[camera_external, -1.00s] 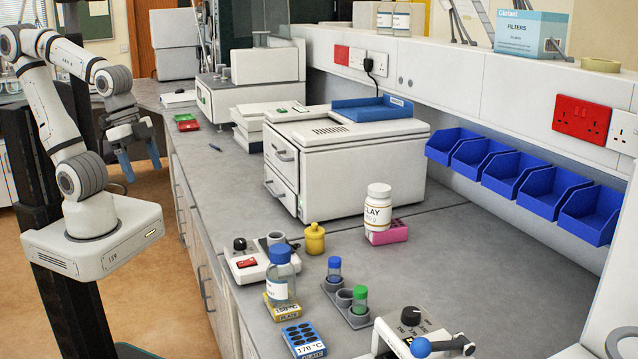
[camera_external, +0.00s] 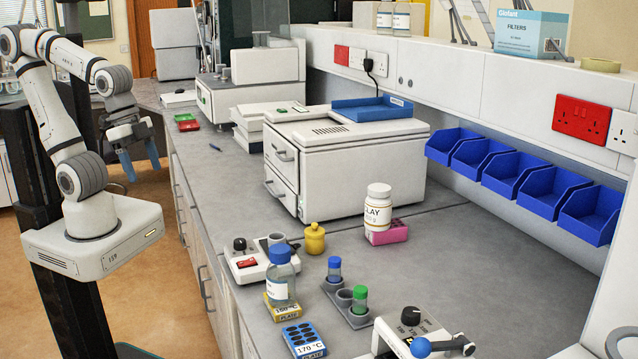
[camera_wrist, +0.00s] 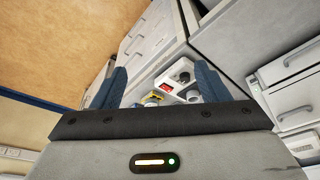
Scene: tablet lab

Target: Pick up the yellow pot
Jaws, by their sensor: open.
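The yellow pot (camera_external: 315,239) is a small lidded pot with a knob, standing upright on the grey bench (camera_external: 420,290). It is behind the blue-capped bottle (camera_external: 281,276) and right of the small white device with a black knob (camera_external: 247,262). My gripper (camera_external: 139,160) hangs at the left, off the bench's edge and well apart from the pot. Its blue fingers are spread with nothing between them. They also show in the wrist view (camera_wrist: 160,92), where the bench items are small and I cannot pick out the pot with certainty.
A white jar (camera_external: 377,212) on a pink block stands right of the pot. A holder with blue- and green-capped vials (camera_external: 347,300) stands in front. A large white machine (camera_external: 345,165) is behind. Bare bench lies between pot and machine. Blue bins (camera_external: 525,185) hang on the wall.

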